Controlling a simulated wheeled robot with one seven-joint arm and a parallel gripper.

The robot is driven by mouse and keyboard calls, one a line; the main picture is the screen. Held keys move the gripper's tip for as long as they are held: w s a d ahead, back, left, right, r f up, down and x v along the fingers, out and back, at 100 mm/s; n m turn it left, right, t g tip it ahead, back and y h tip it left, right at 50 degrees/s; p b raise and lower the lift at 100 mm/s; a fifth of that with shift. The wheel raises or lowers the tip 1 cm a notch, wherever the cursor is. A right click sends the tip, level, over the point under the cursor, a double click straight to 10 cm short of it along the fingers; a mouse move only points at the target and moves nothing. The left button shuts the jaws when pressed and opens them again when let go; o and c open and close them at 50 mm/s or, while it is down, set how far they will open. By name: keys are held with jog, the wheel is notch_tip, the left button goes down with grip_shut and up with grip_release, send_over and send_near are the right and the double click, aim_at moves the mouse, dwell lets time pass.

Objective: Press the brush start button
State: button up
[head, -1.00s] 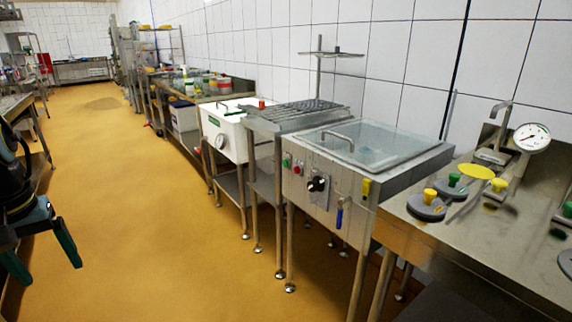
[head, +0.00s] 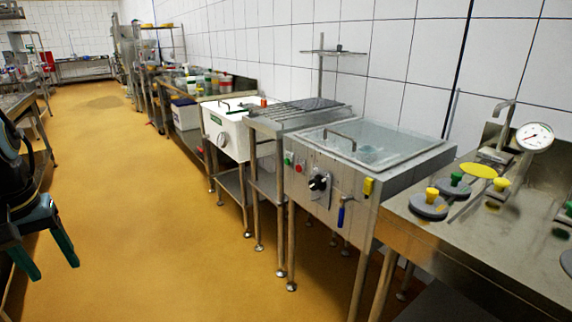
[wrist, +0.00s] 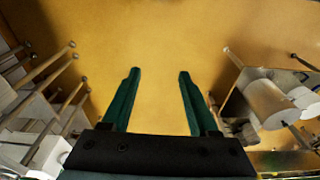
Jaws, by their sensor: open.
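A steel washing unit with a clear lid (head: 365,145) stands on legs along the right wall. Its front panel carries a small green button (head: 288,157), a red button (head: 299,168) below right of it, and a black rotary knob (head: 318,182). No label is readable, so I cannot tell which is the brush start button. My gripper (head: 47,256) is at the far left of the head view, over the floor and well away from the panel. Its green fingers are apart and empty, also in the wrist view (wrist: 160,74). The wrist view does not show the buttons.
A yellow part (head: 368,187) and a blue-handled valve (head: 341,214) are on the unit's front. A steel counter (head: 470,245) with gauge and weights stands at right. A white vat (head: 228,128) stands farther along. The yellow floor (head: 150,220) between is clear.

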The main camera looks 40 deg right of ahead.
grip_shut()
dwell(1.4)
